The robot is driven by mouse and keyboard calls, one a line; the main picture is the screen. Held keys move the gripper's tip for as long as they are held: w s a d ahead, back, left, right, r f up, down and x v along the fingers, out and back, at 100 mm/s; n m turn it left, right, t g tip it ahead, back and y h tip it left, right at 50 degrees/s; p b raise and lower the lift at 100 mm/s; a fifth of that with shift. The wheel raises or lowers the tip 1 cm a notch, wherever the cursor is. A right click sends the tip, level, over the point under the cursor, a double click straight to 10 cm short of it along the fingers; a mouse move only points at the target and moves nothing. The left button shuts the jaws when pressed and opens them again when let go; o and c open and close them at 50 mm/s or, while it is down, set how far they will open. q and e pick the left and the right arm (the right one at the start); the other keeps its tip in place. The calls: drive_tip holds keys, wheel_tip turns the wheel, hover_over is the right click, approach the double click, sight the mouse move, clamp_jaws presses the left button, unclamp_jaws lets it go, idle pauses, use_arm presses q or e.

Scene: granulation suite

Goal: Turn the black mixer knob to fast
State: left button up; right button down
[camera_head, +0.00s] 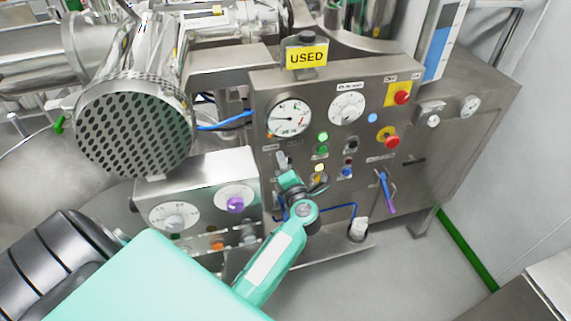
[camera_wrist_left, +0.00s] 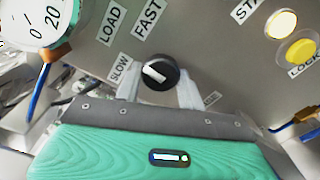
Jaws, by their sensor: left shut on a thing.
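The black mixer knob (camera_wrist_left: 158,72) is on the steel panel in the left wrist view, with a white pointer bar on its face. A SLOW label (camera_wrist_left: 120,70) is at its left and a FAST label (camera_wrist_left: 149,17) is above it. The bar lies slanted; I cannot tell which label it points to. My left gripper (camera_wrist_left: 159,88) has its two pale fingers on either side of the knob, shut on it. In the head view my teal left gripper (camera_head: 281,161) is at the panel and hides the knob. My right gripper is not in view.
Beside the gripper are lit buttons, including a yellow one (camera_head: 319,167) and a green one (camera_head: 322,137). A red emergency stop (camera_head: 391,141) is farther right. A lower box with a purple knob (camera_head: 235,204) stands at left. A yellow USED sign (camera_head: 306,57) tops the panel.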

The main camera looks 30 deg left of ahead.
use_arm(q)
drive_tip(key=shift+m, duration=4.2)
drive_tip(key=o, duration=1)
drive_tip(key=shift+c, duration=0.2)
drive_tip(key=shift+r, duration=0.1)
